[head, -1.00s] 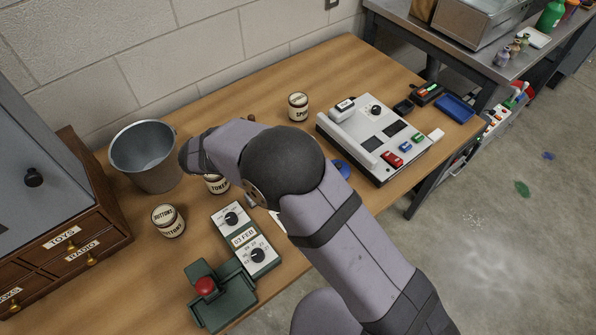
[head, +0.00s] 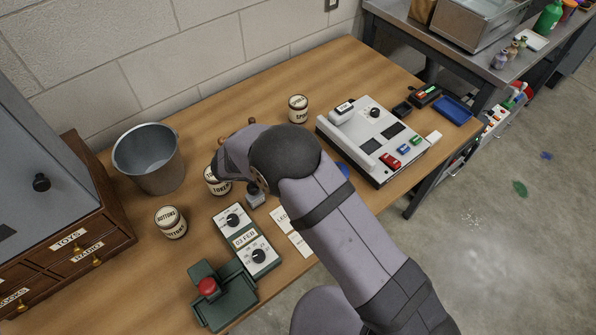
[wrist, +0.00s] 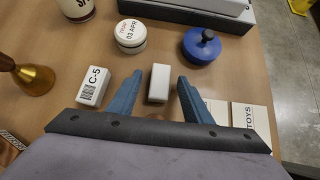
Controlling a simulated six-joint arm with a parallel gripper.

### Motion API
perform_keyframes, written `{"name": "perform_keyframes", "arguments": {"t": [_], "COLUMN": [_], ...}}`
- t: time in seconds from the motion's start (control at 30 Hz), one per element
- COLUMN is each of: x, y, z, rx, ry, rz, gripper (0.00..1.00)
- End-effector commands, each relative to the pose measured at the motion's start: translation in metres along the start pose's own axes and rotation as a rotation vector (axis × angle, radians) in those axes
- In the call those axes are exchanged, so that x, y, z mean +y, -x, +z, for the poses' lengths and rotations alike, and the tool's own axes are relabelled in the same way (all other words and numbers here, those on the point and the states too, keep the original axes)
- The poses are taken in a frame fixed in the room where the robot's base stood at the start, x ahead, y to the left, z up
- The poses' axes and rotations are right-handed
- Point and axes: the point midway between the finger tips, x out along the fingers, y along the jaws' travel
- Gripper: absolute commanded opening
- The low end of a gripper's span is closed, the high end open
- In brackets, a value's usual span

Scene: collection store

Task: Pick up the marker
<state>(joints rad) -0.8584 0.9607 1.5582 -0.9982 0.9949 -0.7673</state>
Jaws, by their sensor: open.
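No pen-shaped marker can be made out for certain. In the wrist view a small plain white block (wrist: 159,83) lies on the table between the two blue fingers of my gripper (wrist: 160,78). The fingers are open, one on each side of it, with a gap on both sides; whether they are down at its height I cannot tell. A white block lettered C-5 with a barcode (wrist: 94,86) stands just left of the left finger. I cannot tell which block, if either, is the marker. In the head view my arm hides the fingers and the white block.
A round dated tin (wrist: 130,36), a blue knobbed lid (wrist: 202,46) and a brass bell (wrist: 33,77) stand around. A grey console (head: 350,150), bucket (head: 150,160), jars including BUTTONS (head: 171,222) and a dial box (head: 246,240) share the table.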

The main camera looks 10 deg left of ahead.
Motion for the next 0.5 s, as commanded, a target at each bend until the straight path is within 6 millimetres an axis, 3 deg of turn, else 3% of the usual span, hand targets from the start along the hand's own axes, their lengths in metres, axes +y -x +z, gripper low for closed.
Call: {"name": "perform_keyframes", "arguments": {"t": [0.17, 0.37, 0.5], "x": [0.0002, 0.0001, 0.0001], "y": [-0.0003, -0.0001, 0.0], "z": [-0.0001, -0.0001, 0.0001], "rx": [0.0, 0.0, 0.0], "ry": [-0.001, -0.001, -0.001], "rz": [0.0, 0.0, 0.0], "gripper": [0.45, 0.01, 0.01]}}
